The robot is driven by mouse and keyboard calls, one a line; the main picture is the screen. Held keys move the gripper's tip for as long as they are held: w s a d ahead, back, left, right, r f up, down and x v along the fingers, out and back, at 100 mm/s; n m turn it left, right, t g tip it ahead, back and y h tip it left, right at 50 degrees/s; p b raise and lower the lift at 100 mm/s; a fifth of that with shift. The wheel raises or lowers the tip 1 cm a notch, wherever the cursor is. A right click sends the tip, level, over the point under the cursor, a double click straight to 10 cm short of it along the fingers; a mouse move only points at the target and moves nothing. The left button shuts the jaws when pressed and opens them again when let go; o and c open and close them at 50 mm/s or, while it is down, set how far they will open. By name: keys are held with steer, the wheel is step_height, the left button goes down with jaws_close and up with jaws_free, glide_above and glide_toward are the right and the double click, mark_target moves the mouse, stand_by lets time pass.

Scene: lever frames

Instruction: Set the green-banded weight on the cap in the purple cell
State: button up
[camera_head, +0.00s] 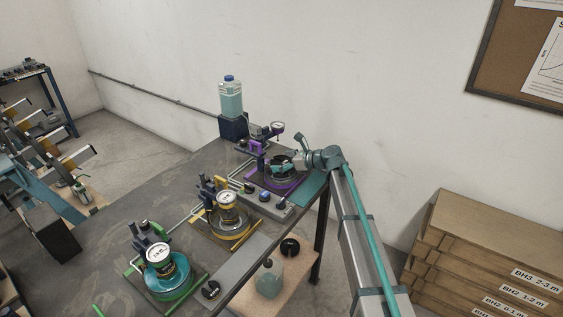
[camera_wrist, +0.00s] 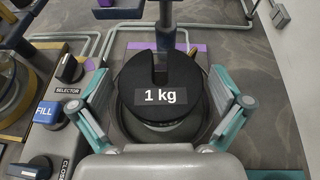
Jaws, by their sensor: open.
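A black slotted weight (camera_wrist: 160,72) with a white "1 kg" label lies flat in the wrist view, its slot pointing away from me. It sits over a round grey base that shows around its lower edge; the cap beneath it is hidden. I see no green band on it. My gripper (camera_wrist: 160,88) is open, with one teal finger on each side of the weight and gaps between. In the head view my gripper (camera_head: 284,168) is at the purple cell (camera_head: 262,181), at the back right of the bench. The dark weight there is partly hidden by the gripper.
A jug of pale liquid (camera_head: 231,103) stands behind the purple cell.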

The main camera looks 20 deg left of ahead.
steer(key=v, duration=1.2)
steer(key=s+d+f+n+h, duration=0.45)
steer(key=s+d+f, duration=0.25)
steer(key=d+f, duration=0.4)
steer(key=s+d+f+n+h, duration=0.3)
steer(key=s+d+f+n, duration=0.35)
steer(key=d+f, duration=0.45)
steer(key=s+d+f+n+g+h, duration=0.1)
steer(key=s+d+f+n+h, duration=0.25)
steer(key=s+d, duration=0.55)
steer(key=s+d+f+n+g+h, duration=0.1)
steer(key=s+d+f+n+h, duration=0.1)
steer(key=s+d+f+n, duration=0.5)
steer(key=s+f+g, duration=0.2)
steer(key=s+f, duration=0.3)
steer(key=s, duration=0.5)
steer(key=s+d+f+m+g, duration=0.1)
steer(key=s+f+g, duration=0.1)
steer(key=s+f, duration=0.4)
steer(key=s+f+m+g, duration=0.1)
steer(key=s+f, duration=0.5)
steer(key=s, duration=0.8)
steer(key=shift+d+g, duration=0.35)
steer(key=shift+g, duration=0.55)
